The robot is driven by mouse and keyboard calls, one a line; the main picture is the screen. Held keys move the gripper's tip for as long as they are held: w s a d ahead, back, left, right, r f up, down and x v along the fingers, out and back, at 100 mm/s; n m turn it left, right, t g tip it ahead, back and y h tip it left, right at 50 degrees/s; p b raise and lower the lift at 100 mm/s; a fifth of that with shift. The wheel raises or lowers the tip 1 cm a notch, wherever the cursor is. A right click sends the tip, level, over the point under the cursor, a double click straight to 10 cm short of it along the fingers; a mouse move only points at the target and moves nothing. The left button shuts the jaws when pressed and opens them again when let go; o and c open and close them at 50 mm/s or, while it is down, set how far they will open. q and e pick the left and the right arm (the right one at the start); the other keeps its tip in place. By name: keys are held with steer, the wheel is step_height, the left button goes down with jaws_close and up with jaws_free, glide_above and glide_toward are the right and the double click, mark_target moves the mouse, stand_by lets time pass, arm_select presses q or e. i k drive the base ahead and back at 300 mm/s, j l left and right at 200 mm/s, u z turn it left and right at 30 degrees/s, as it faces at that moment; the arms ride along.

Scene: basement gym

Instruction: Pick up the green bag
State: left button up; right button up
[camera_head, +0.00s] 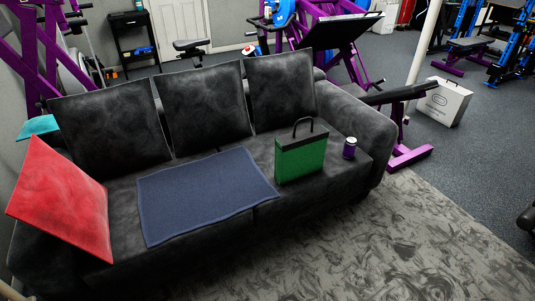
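The green bag (300,160) stands upright on the right part of the dark sofa's seat (125,220). It has a black top band and a black loop handle (311,127) that points up. Nothing is touching the handle. The bag is right of a blue mat (205,193) lying on the seat, close to the mat's right end. A small dark can with a purple band (349,148) stands to the right of the bag, apart from it. Neither of my grippers shows in the head view.
A red cushion (62,200) leans at the sofa's left end, with a teal item (39,127) behind it. Purple gym machines (408,157) stand behind and right of the sofa. A white bag (444,102) stands on the floor. The patterned rug (400,240) in front is clear.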

mark_target(299, 154)
steer(key=i+l+u, duration=0.4)
steer(key=l+u, duration=0.15)
steer(key=l, duration=0.15)
steer(key=i+l+u, duration=0.15)
steer(key=l+u, duration=0.4)
steer(key=l, duration=0.3)
steer(key=i+l+u, duration=0.1)
steer(key=l, duration=0.8)
steer(key=i+l+u, duration=0.1)
steer(key=l, duration=0.8)
steer(key=i+l+u, duration=0.1)
steer(key=l, duration=0.8)
steer(key=i, duration=0.05)
